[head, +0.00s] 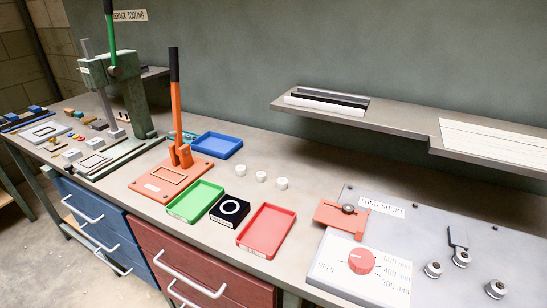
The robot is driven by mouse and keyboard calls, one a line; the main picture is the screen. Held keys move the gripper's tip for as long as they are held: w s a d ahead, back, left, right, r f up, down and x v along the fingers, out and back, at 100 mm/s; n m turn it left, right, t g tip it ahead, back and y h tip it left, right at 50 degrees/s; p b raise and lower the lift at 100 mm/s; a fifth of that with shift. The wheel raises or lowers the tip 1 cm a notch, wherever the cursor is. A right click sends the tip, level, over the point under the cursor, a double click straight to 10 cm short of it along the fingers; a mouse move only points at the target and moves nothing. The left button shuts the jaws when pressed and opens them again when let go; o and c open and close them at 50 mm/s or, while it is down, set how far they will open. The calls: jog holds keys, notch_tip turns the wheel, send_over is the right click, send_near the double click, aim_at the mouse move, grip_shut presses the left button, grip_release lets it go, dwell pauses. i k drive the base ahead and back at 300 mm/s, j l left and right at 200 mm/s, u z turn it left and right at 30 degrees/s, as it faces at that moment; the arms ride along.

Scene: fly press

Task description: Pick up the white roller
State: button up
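No single thing is plainly marked as the white roller. My gripper is not in view.
A green tray (182,217), a black block with a white ring (216,216) and a red tray (240,240) line the front. An orange lever press (140,185), blue tray (219,155) and green fly press (148,120) stand left. A grey control panel (430,225) lies right, below the shelf (400,126).

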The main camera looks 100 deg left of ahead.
aim_at(240, 169)
jog(key=u, duration=2.65)
